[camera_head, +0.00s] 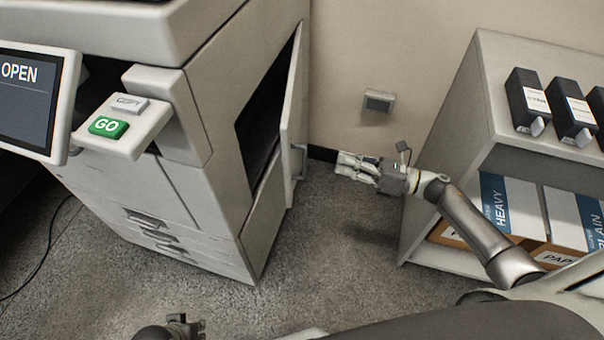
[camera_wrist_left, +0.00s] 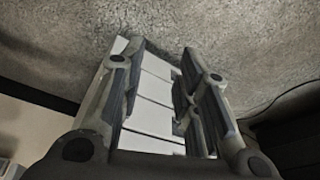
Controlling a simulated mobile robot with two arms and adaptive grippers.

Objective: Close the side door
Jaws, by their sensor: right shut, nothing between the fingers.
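The side door (camera_head: 293,110) of the copier stands partly open on its right side, with a dark gap (camera_head: 262,105) behind it. A small handle or latch (camera_head: 299,160) shows low on the door's outer edge. My right gripper (camera_head: 345,164) is shut and empty, to the right of the door. It appears apart from the door. My left gripper shows only in part at the bottom edge of the head view (camera_head: 188,324). In the left wrist view my left gripper (camera_wrist_left: 160,70) is open, with the white copier drawers (camera_wrist_left: 152,100) seen beyond its fingers.
A grey shelf (camera_head: 470,105) stands at the right with several black cartridges (camera_head: 527,100) on top and paper packs (camera_head: 510,205) below. The copier's control screen (camera_head: 35,90) reads OPEN, beside a green GO button (camera_head: 108,126). Carpet (camera_head: 335,245) between copier and shelf is clear.

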